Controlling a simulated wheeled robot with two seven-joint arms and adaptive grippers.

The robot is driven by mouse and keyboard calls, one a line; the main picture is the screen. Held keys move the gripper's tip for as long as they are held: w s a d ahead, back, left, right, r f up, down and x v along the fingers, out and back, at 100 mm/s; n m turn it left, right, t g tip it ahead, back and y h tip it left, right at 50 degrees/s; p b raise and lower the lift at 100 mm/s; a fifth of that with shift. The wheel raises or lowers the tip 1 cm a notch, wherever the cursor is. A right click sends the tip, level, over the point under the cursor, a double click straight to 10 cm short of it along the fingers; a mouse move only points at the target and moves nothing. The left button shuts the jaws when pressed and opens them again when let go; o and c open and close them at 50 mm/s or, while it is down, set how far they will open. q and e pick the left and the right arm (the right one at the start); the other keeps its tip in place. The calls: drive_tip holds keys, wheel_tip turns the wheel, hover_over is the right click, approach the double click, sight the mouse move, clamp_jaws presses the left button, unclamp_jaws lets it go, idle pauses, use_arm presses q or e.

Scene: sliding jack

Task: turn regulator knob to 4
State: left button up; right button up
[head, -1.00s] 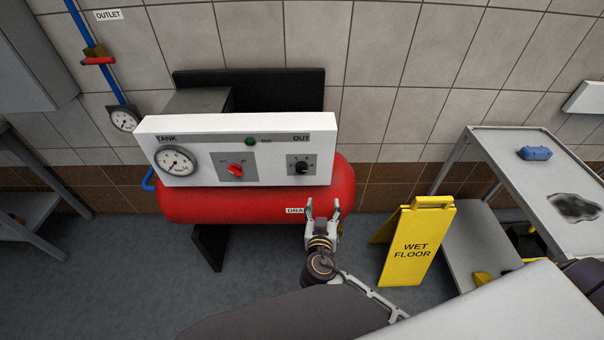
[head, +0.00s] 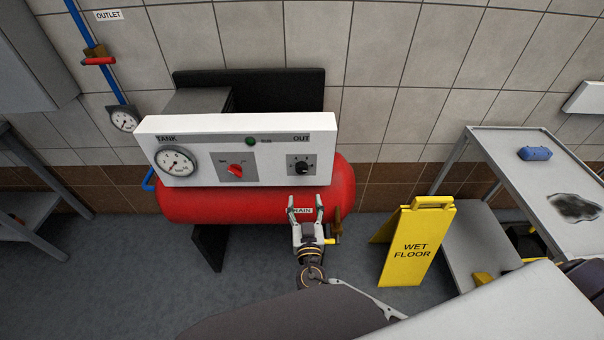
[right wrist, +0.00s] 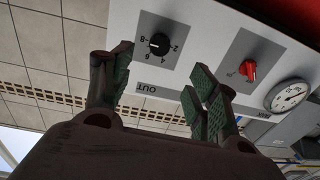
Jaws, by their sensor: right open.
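The regulator knob (head: 302,167) is a black knob on a grey numbered plate under the word OUT, on the right of the white panel (head: 270,178). It also shows in the right wrist view (right wrist: 159,44), with the dial upside down. Its exact setting is too small to read for certain in the head view. My right gripper (head: 305,202) is open and empty in front of the red tank, below the knob and apart from it. In the right wrist view its fingers (right wrist: 160,88) are spread, with the knob beyond the gap between them. My left gripper is not in view.
The panel also carries a red knob (head: 236,170), a TANK gauge (head: 176,162) and a green lamp (head: 250,141). The red tank (head: 220,207) lies below. A yellow wet floor sign (head: 418,245) and a metal cart (head: 540,150) stand at right.

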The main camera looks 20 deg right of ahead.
sight(302, 171)
drive_tip(key=p+x, duration=0.2)
drive_tip(key=x, duration=0.6)
drive_tip(key=shift+w+d, duration=0.1)
drive_tip(key=shift+w, duration=0.15)
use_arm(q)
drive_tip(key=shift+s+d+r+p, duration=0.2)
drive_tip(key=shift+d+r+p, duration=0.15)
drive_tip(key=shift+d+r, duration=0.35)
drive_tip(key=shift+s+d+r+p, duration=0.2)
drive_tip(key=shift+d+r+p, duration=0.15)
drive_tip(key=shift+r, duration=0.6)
use_arm(e)
drive_tip(key=shift+x, duration=2.45)
drive_tip(key=shift+f, duration=0.1)
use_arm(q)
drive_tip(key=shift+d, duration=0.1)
use_arm(e)
drive_tip(key=c, duration=1)
